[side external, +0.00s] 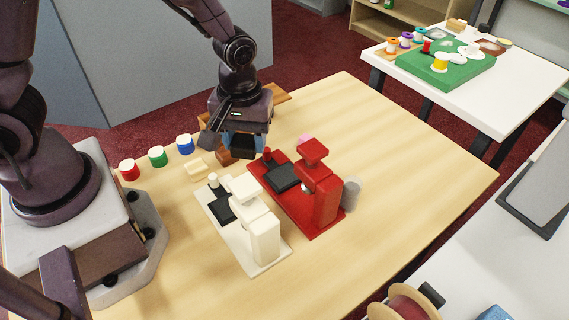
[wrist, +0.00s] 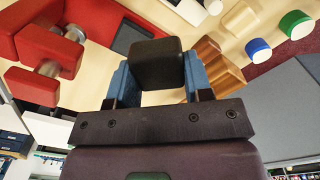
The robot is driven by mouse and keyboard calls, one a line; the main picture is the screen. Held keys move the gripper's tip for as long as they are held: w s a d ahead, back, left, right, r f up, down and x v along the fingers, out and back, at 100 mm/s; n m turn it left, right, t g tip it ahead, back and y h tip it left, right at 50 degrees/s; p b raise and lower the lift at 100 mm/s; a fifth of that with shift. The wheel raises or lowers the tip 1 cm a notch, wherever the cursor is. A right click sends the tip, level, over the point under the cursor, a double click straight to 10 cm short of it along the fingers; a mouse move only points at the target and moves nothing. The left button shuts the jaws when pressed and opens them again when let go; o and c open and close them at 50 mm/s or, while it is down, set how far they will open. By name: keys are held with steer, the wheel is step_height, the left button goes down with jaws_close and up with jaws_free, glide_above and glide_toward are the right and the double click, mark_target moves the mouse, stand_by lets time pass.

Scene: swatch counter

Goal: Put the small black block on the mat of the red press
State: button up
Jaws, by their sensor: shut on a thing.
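My gripper (side external: 243,138) is shut on the small black block (wrist: 158,62), which sits between its two blue fingers in the wrist view. In the side view the black block (side external: 242,148) hangs under my gripper, just behind the red press (side external: 324,198). The red press's dark mat (side external: 281,177) is bare and lies in front and to the right of the block. The red press (wrist: 40,42) also shows at the left of the wrist view. Its mat (wrist: 131,36) is partly hidden by the block and a finger.
A white press (side external: 263,235) with its own dark mat (side external: 222,208) stands left of the red one. The table's right side is clear.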

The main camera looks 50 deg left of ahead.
glide_above(285, 173)
steer(key=f, duration=0.6)
steer(key=shift+s+a+f, duration=0.1)
steer(key=shift+s+f, duration=0.15)
steer(key=shift+s, duration=0.05)
steer(key=shift+w+f, duration=0.15)
steer(key=shift+f, duration=0.8)
steer(key=shift+w+f, duration=0.15)
steer(key=shift+f, duration=0.75)
steer(key=shift+f, duration=0.1)
steer(key=o, duration=0.9)
